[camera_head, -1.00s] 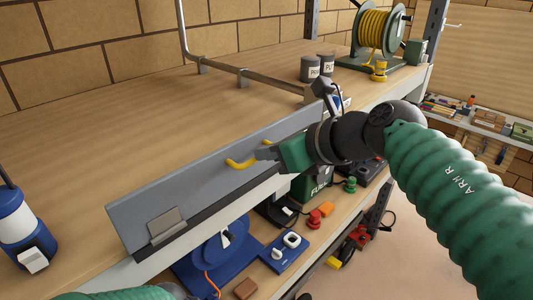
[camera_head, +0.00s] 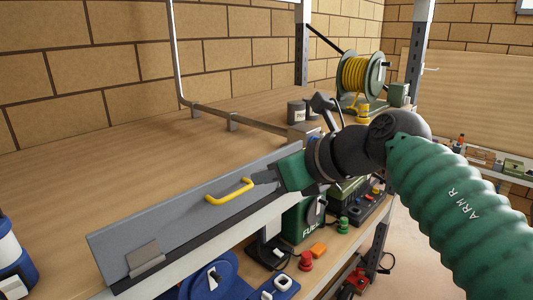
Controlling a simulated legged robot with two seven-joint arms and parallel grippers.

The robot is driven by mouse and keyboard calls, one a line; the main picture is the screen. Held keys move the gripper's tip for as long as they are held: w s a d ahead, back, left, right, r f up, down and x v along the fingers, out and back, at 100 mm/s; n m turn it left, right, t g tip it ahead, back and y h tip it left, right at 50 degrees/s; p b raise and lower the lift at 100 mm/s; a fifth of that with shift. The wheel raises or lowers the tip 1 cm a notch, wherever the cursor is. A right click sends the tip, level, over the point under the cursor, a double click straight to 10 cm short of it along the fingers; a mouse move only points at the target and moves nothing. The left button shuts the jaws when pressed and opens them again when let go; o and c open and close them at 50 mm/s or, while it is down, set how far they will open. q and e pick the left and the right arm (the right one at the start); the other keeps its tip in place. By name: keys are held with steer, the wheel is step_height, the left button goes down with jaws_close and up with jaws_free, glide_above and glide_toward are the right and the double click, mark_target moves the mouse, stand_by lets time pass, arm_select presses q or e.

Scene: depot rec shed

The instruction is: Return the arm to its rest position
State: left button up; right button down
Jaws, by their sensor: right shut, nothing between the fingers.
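My right arm (camera_head: 455,190), sleeved in ribbed green and marked "ARM R", comes in from the right. Its gripper (camera_head: 257,178) is shut and empty, with its fingertips right by the yellow handle (camera_head: 230,192) on the grey panel (camera_head: 185,215). I cannot tell whether the fingertips touch the handle. The grey panel runs along the bench's front edge, with a small metal plate (camera_head: 145,258) near its left end. My left gripper is out of view.
Below the panel, a lower shelf holds a green box (camera_head: 305,222), a red button (camera_head: 306,260) and a blue reel (camera_head: 212,278). The wooden benchtop (camera_head: 110,175) is mostly clear.

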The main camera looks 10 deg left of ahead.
steer(key=w+a+r+m+t+y, duration=0.1)
steer(key=w+a+r+m+y, duration=0.25)
steer(key=a+m, duration=0.25)
steer(key=w+d+f+m+t+h, duration=0.3)
steer(key=w+d+f+m+t, duration=0.3)
steer(key=d+m, duration=0.5)
steer(key=d+f+m+g+h, duration=0.1)
steer(key=d+f+m+h, duration=0.4)
steer(key=f+m, duration=0.4)
steer(key=d+f+m+g+h, duration=0.1)
steer(key=d+f+m+h, duration=0.2)
steer(key=d+f+m, duration=0.65)
steer(key=s+d+f+m+g+h+b, duration=0.2)
steer(key=s+f+m+g, duration=0.85)
steer(key=s+f, duration=1.6)
arm_select(q)
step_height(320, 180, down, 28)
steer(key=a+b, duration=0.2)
steer(key=b, duration=2.3)
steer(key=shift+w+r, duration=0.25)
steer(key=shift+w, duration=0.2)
arm_select(e)
step_height(320, 180, down, 25)
steer(key=d, duration=0.1)
steer(key=shift+t, duration=0.45)
